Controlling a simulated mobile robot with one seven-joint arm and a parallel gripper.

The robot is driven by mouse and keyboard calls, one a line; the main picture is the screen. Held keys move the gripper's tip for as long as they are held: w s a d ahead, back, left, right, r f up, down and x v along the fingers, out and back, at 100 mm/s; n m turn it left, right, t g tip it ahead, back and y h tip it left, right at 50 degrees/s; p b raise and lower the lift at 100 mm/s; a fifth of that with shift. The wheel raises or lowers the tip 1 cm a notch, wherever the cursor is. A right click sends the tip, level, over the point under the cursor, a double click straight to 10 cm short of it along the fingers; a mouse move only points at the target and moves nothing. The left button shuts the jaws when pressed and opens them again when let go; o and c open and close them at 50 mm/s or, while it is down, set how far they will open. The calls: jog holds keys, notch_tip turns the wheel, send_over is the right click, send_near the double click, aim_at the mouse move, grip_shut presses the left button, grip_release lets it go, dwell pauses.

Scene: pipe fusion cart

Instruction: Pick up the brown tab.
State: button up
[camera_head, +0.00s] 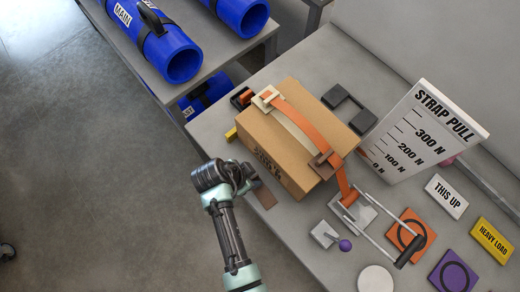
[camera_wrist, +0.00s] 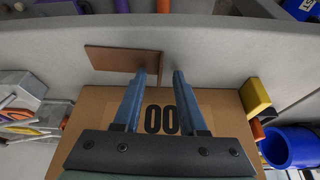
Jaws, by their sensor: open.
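The brown tab (camera_head: 265,196) is a flat brown plate at the front edge of the table, in front of the cardboard box (camera_head: 262,120). In the wrist view the brown tab (camera_wrist: 118,59) stretches to the left, with a thin upright part at its right end. My gripper (camera_head: 252,181) is beside the tab in the head view, its fingers mostly hidden by my wrist. In the wrist view my gripper (camera_wrist: 159,76) is open, and the tab's right end lies between or just beyond the fingertips. I cannot tell whether they touch it.
The box bears an orange strap (camera_head: 300,122) and a brown buckle piece (camera_head: 325,159). A yellow block (camera_wrist: 255,96) sits near the box corner. A blue pipe (camera_wrist: 291,147) lies lower right. A strap-pull board (camera_head: 425,130) stands at the right. Open floor (camera_head: 90,190) lies left.

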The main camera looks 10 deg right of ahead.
jog(key=shift+f, duration=0.1)
grip_shut()
dwell(0.5)
